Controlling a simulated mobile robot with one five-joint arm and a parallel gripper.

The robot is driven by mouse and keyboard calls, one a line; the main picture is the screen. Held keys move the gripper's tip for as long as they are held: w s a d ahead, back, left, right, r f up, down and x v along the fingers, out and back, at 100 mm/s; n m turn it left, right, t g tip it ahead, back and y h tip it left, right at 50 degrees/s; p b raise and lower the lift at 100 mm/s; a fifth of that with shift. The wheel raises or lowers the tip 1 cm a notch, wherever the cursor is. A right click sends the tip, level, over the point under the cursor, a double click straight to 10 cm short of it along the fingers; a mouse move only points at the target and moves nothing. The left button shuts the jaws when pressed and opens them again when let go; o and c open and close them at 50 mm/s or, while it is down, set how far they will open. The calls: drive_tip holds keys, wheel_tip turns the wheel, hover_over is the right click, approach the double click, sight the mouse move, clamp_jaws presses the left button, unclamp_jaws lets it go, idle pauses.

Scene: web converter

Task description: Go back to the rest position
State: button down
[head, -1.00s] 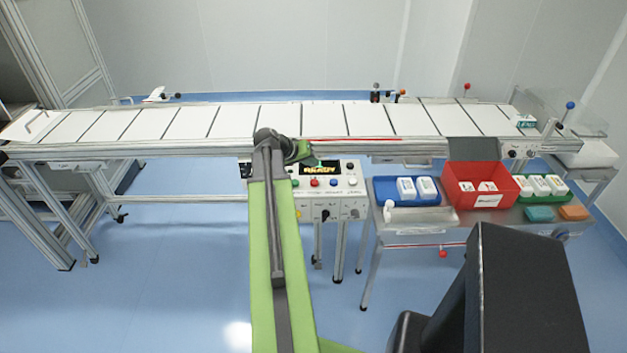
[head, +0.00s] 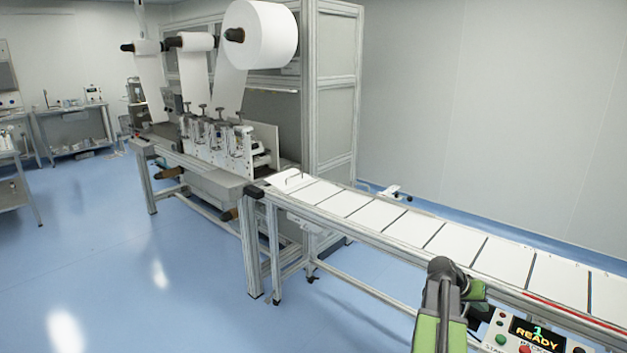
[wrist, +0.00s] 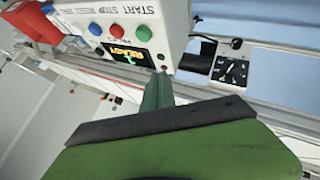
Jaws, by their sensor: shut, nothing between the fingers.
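My green and dark grey arm rises from the bottom right of the head view, and my gripper (head: 478,291) is at its bent end, just left of the control box. The wrist view shows my gripper (wrist: 161,76) as a narrow green tip, shut and empty. It points at the control box (wrist: 130,30), close to the lit READY display. I cannot tell whether the tip touches the box. The READY display (head: 537,333) also shows at the bottom right of the head view.
The conveyor (head: 416,233) with white panels runs behind my arm. A converting machine with large white rolls (head: 262,35) stands at centre left. Workbenches (head: 82,135) are at the far left. The blue floor (head: 110,260) at left is clear. A dial box (wrist: 232,70) is in the wrist view.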

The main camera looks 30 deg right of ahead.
drive_tip(key=w+a+f+n+t+y, duration=0.1)
drive_tip(key=w+a+n+t, duration=0.15)
drive_tip(key=w+a, duration=1.05)
drive_tip(key=w+a+f+n+t+y, duration=0.1)
drive_tip(key=w+a+f+n+t, duration=0.15)
drive_tip(key=w+a, duration=1.1)
drive_tip(key=s+a+f+n+y, duration=0.2)
drive_tip(key=a+n+y, duration=0.15)
drive_tip(key=a, duration=2.15)
drive_tip(key=s+a+f+n+g+y, duration=0.1)
drive_tip(key=s+a+n+g+y, duration=0.1)
drive_tip(key=s+a, duration=0.5)
drive_tip(key=a+n+y, duration=0.1)
drive_tip(key=a, duration=0.3)
drive_tip(key=shift+f+n, duration=0.25)
drive_tip(key=shift+n, duration=0.1)
